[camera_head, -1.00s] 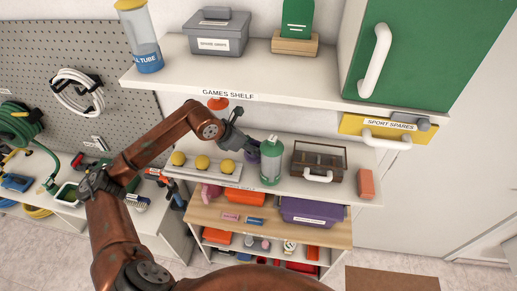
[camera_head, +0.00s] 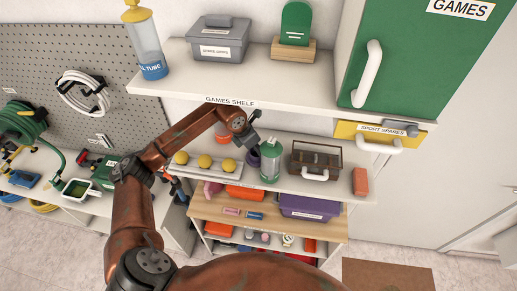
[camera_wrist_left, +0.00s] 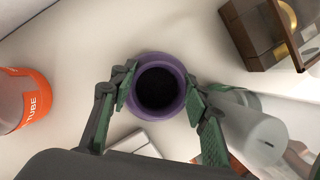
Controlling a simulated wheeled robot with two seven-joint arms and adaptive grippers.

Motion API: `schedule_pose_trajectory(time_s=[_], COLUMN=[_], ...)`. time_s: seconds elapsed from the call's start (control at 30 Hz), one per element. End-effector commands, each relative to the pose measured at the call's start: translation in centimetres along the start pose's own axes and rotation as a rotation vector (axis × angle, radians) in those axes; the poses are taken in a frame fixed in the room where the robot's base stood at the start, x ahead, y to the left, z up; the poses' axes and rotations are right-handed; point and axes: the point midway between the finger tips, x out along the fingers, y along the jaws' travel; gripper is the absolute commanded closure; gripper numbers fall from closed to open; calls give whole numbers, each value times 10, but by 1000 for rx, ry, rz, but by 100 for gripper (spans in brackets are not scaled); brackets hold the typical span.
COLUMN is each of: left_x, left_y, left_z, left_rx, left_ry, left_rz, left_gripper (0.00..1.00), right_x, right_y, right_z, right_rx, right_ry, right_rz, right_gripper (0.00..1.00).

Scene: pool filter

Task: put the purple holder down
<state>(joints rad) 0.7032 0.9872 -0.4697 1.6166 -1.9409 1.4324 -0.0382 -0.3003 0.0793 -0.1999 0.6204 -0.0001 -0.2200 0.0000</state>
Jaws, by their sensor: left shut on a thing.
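The purple holder (camera_wrist_left: 158,59) is a round, dark-bored cup seen from above in the left wrist view. My left gripper (camera_wrist_left: 160,90) is shut on it, one finger on each side. In the head view, the holder (camera_head: 254,160) shows as a small purple patch below my left gripper (camera_head: 256,148), over the middle shelf (camera_head: 328,187). It is just left of a green bottle (camera_head: 270,163) and right of a tray of yellow balls (camera_head: 204,162). The frames do not clearly show whether its base touches the shelf. My right gripper is not in view.
The translucent bottle top (camera_wrist_left: 250,135) is close beside the right finger in the wrist view. An orange tube container (camera_wrist_left: 22,100) stands at left. A brown case (camera_head: 315,160) and an orange block (camera_head: 360,181) are further right. The upper shelf (camera_head: 235,92) overhangs behind.

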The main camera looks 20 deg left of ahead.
Motion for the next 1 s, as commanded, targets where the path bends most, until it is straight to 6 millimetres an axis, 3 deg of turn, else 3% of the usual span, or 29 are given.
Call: schedule_pose_trajectory(time_s=[0.37, 0.4, 0.47, 0.83, 1.0], left_x=[4, 4, 3, 0, -21], left_y=[0, 0, 0, 0, 1], left_z=[-1, -1, -1, 0, 0], left_rx=[0, 0, 0, 0, 1], left_ry=[-3, -1, -1, -2, -4], left_rz=[0, -1, -1, -1, 4], left_gripper=[91, 55, 51, 50, 50], right_x=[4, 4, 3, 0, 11], right_y=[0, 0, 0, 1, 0], right_z=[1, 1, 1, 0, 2], right_rx=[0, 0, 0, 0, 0], right_ry=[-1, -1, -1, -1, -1], right_rz=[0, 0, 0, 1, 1], right_gripper=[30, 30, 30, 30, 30])
